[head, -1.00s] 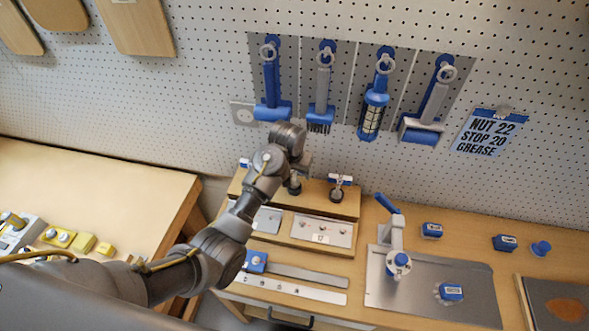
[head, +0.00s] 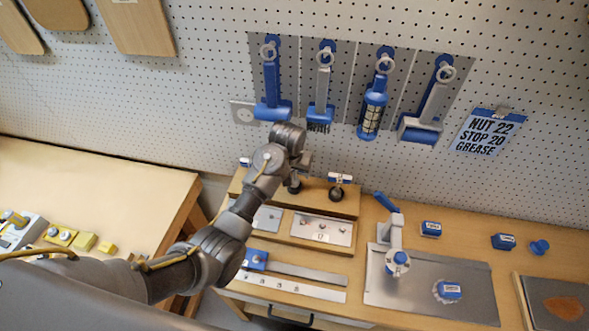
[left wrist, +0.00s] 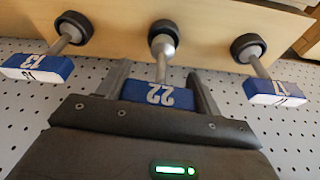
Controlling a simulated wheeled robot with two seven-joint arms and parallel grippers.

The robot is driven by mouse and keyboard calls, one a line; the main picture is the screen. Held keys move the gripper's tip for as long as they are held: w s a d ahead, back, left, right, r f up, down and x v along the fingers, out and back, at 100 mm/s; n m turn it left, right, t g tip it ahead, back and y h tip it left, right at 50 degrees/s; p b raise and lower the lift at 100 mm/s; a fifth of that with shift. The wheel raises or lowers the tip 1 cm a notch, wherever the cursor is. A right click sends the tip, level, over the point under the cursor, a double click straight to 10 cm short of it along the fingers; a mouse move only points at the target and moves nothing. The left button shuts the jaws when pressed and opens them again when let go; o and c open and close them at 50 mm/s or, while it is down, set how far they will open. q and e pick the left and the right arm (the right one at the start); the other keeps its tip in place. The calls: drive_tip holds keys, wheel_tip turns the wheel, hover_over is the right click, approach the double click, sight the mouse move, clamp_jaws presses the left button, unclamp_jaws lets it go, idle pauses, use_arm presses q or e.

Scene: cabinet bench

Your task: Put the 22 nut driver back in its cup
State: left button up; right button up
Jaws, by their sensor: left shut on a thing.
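My left gripper (left wrist: 160,90) is shut on the blue and white handle of the 22 nut driver (left wrist: 158,95), whose number 22 shows upside down in the left wrist view. The driver's shaft runs to a silver socket end at the mouth of the middle black cup (left wrist: 153,29). The socket overlaps the cup; I cannot tell how deep it sits. In the head view my left gripper (head: 299,170) is over the wooden cup stand (head: 318,205), and the wrist hides most of the driver. My right gripper is not in view.
A driver marked 17 (left wrist: 275,92) and another blue-and-white driver (left wrist: 38,68) stand in the cups on either side, close to my fingers. Tools hang on the pegboard behind the stand.

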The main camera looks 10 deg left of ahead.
use_arm(q)
drive_tip(key=shift+f+b, duration=0.35)
drive_tip(key=shift+f, duration=0.8)
drive_tip(key=o, duration=1.3)
drive_tip(key=shift+c, duration=0.2)
drive_tip(key=v, duration=0.7)
drive_tip(key=shift+r+p, duration=0.25)
drive_tip(key=shift+p, duration=0.1)
drive_tip(key=shift+s, duration=0.1)
